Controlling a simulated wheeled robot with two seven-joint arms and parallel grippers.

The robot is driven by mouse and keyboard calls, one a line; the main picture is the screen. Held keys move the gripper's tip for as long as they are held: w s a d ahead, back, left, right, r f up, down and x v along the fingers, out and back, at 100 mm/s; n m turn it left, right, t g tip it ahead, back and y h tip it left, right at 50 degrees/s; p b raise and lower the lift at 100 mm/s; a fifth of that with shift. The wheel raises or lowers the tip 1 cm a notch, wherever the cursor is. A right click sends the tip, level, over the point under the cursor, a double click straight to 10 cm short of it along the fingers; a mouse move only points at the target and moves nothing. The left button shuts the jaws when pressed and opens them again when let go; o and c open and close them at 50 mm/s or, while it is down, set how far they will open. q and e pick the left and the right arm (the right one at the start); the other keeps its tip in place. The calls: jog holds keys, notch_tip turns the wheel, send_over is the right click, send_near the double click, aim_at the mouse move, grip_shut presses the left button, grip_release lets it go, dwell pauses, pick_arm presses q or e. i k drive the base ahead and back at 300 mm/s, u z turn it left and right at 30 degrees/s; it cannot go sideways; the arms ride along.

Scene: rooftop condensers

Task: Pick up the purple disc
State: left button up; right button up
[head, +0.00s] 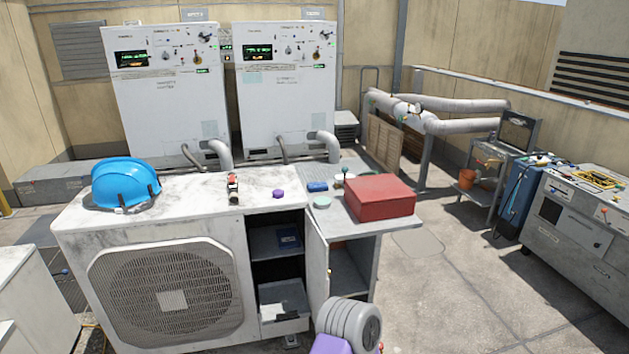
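The purple disc (278,194) is a small, flat, round piece lying on the marble-patterned white top of the condenser unit (190,187), near its right end. Nothing covers it, and bare surface lies around it. A red and white tool-like item (233,187) stands to its left, apart from it. A pale green disc (322,202) lies to its right on the adjoining grey top. Neither of my grippers shows in the head view.
A blue hard hat (125,182) sits at the left of the top. A red box (380,197) and a small blue item (317,186) are to the right. Below, a cabinet door (316,262) stands open. Two tall white cabinets (286,90) rise behind. Open floor lies right.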

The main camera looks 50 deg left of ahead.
aim_at(278, 194)
jog(key=i, duration=1.15)
jog(key=u, duration=2.35)
